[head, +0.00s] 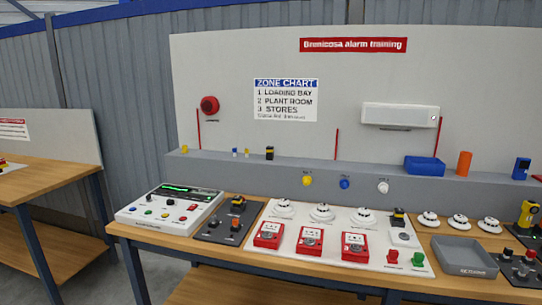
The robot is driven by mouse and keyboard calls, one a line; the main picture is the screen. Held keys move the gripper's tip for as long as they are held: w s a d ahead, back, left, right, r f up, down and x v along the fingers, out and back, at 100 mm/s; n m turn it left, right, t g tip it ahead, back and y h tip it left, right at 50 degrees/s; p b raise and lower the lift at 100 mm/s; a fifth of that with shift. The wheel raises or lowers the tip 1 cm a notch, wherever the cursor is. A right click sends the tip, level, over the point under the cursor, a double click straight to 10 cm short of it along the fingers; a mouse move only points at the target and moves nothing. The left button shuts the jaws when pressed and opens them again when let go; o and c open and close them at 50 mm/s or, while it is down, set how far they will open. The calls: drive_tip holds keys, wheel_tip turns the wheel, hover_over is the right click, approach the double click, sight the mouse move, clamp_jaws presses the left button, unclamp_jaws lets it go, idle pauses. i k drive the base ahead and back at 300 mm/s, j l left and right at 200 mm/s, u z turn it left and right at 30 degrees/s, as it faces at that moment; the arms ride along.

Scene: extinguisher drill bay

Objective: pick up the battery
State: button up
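No object carries a readable battery label, so I cannot tell for certain which is the battery. A small black block with a yellowish top (269,153) stands upright on the grey ledge (300,168). A similar dark block with a yellow band (398,218) sits on the white training board, right of the round white detectors. Another dark block with an orange-yellow part (238,205) sits on the dark tray beside the control panel. All look small and blurred. My gripper does not show in the head view.
The wooden bench (330,280) holds a control panel (170,203), red call points (310,241), round detectors (322,212) and an empty-looking grey tray (464,256). Another bench (50,175) is at left.

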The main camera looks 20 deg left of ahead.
sight(270, 149)
drive_tip(key=z, duration=1.35)
drive_tip(key=u, duration=2.1)
drive_tip(key=i+j+z, duration=0.15)
drive_tip(key=i+j, duration=0.15)
drive_tip(key=i+j+z, duration=0.1)
drive_tip(key=i+j, duration=0.3)
drive_tip(key=i+j+z, duration=0.15)
drive_tip(key=i+j, duration=0.2)
drive_tip(key=i+j+z, duration=0.1)
drive_tip(key=i+j, duration=0.2)
drive_tip(key=j, duration=0.15)
drive_tip(key=i+j+z, duration=0.15)
drive_tip(key=i+j, duration=0.15)
drive_tip(key=j, duration=0.15)
drive_tip(key=i+j+z, duration=0.1)
drive_tip(key=i+j, duration=0.2)
drive_tip(key=j, duration=0.2)
